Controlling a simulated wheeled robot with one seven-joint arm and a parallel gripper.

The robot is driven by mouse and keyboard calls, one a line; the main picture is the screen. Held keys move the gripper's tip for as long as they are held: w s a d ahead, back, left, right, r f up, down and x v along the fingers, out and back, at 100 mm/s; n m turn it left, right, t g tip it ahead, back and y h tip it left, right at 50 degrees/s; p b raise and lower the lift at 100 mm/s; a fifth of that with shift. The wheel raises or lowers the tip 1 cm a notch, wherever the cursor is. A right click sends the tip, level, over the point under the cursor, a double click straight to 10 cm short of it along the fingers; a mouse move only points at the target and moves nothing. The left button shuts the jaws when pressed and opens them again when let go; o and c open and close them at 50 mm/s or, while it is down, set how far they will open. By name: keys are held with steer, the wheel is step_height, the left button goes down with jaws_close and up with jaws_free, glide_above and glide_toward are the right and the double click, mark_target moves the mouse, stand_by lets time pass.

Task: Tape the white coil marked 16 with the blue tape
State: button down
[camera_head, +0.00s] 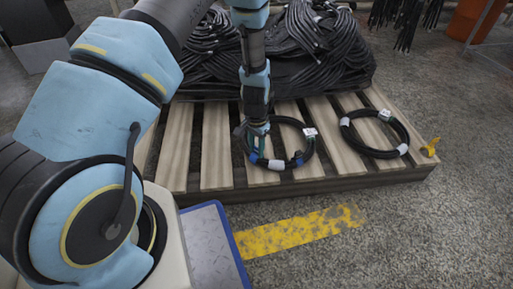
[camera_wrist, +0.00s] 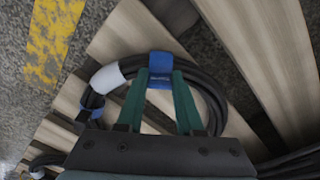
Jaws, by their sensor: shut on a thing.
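A coil of black hose (camera_head: 306,150) lies on the wooden pallet, with a white band (camera_head: 276,165) and a white tag (camera_head: 310,132). I can read no number on it, and the coil itself looks black, not white. My gripper (camera_head: 258,146) is at the coil's left side, pointing down. In the wrist view its green fingers are shut on a blue tape piece (camera_wrist: 160,63) lying across the hose. The white band (camera_wrist: 107,77) is just left of it there. A second blue piece (camera_wrist: 92,103) is on the hose beyond the band; it also shows in the head view (camera_head: 299,159).
A second black coil (camera_head: 370,150) with white bands lies on the pallet (camera_head: 215,145) to the right. A heap of black hoses (camera_head: 300,45) covers the back.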

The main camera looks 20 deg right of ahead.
steer(key=shift+f, duration=0.1)
steer(key=shift+c, duration=2.4)
jaws_free()
